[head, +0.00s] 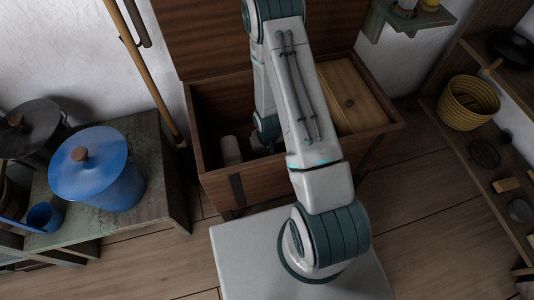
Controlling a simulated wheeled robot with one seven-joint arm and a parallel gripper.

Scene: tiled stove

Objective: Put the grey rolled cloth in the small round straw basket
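A pale grey roll (231,150), which looks like the rolled cloth, lies in the left part of an open wooden chest (228,188). The round straw basket (467,102) stands on the wooden shelf at the right, and no cloth shows in it. My arm reaches down into the chest. Its end, with my gripper (257,142), is a dark shape just right of the roll, largely lost in shadow. The fingers cannot be made out, nor whether they touch the roll.
The chest's raised lid stands behind it, and a light wooden box or cover (352,97) fills its right part. A blue lidded pot (115,180) and blue mug (45,217) are at the left. Small items line the right shelf (480,190). Floor between chest and shelf is clear.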

